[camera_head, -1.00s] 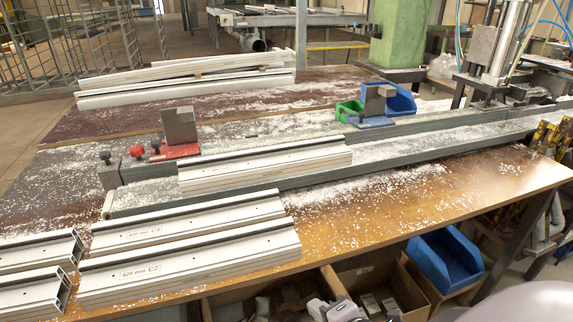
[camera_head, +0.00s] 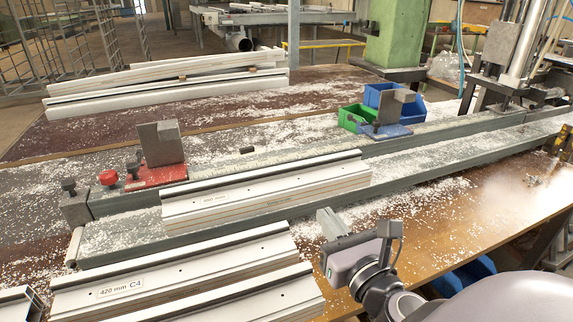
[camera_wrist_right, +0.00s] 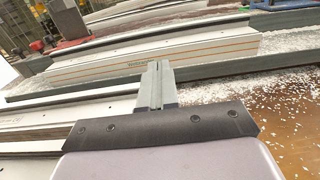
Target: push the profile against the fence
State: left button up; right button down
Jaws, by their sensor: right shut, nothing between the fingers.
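The profile (camera_head: 290,191) is a white and grey bar with a dark groove on top and a small label, lying lengthwise in the grey channel of the bench. It also shows in the right wrist view (camera_wrist_right: 110,66), with orange stripes along its side. The fence (camera_head: 450,131) is the long grey rail behind it. The profile's top hides whether a gap lies between them. My right gripper (camera_head: 329,223) is shut and empty, in front of the profile. Its closed fingers (camera_wrist_right: 155,84) point toward the profile's near side; I cannot tell whether they touch. My left gripper is not in view.
A red stop block (camera_head: 158,172) and a blue one (camera_head: 385,131) sit on the fence. More profiles (camera_head: 175,276) lie at the front left, others (camera_head: 165,88) at the back. Green (camera_head: 351,115) and blue bins stand behind. White chips litter the bench.

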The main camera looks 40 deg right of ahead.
send_near(292, 167)
jog(key=x, duration=0.7)
jog(key=shift+a+f+p, duration=0.1)
jog(key=shift+f+p, duration=0.2)
jog(key=shift+p, duration=0.05)
jog(key=shift+p+x, duration=0.55)
jog(key=shift+x, duration=0.9)
jog(key=shift+r, duration=0.2)
jog(key=shift+r, duration=0.15)
